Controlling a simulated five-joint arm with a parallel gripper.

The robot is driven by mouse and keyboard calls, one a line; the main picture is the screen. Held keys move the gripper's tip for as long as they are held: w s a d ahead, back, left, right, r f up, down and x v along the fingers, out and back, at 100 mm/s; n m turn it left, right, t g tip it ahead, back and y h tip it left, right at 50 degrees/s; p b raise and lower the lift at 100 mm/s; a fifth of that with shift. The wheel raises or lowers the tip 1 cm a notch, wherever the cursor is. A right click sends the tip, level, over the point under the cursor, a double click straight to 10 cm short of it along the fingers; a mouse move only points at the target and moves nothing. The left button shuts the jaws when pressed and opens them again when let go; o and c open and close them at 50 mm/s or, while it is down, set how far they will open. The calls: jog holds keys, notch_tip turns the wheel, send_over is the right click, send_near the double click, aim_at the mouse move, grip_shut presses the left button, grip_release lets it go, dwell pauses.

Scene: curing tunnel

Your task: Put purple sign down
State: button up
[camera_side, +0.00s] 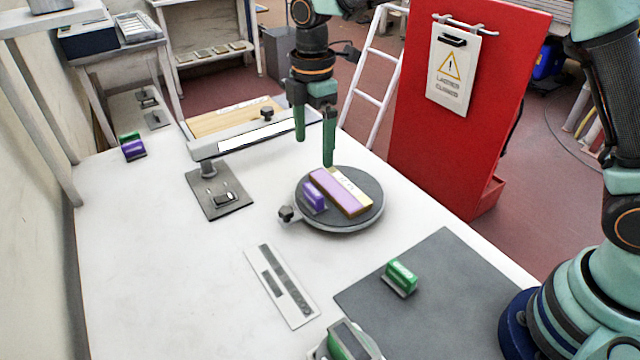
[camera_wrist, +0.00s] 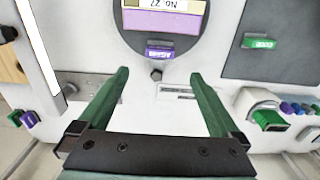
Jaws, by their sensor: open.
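A small purple sign (camera_side: 314,197) with pale lettering stands on the round grey turntable (camera_side: 365,217), at its left side. It is beside a flat block (camera_side: 340,190) with a purple band and a white label. In the wrist view the sign (camera_wrist: 160,53) is near the turntable's rim, beyond the fingertips and roughly centred between them. My gripper (camera_side: 314,150) is open and empty, with its green fingers above the turntable, apart from the sign. Another purple sign (camera_side: 134,150) stands at the far left of the table, against a green one.
A green sign (camera_side: 401,277) stands on the dark grey mat (camera_side: 450,310). A flat strip plate (camera_side: 282,285) lies in front. A red board (camera_side: 460,150) rises behind. The white tabletop at left front is clear.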

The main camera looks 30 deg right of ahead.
jog(key=s+d+r+m+t, duration=0.3)
jog(key=s+d+r+m, duration=0.4)
jog(key=d+r+m, duration=0.2)
jog(key=s+d+m+t, duration=0.2)
jog(key=s+d+m, duration=0.4)
jog(key=s+m, duration=0.2)
jog(key=shift+s+d+f+m+t, duration=0.3)
jog(key=shift+s+d+f+m, duration=0.1)
jog(key=shift+s, duration=0.7)
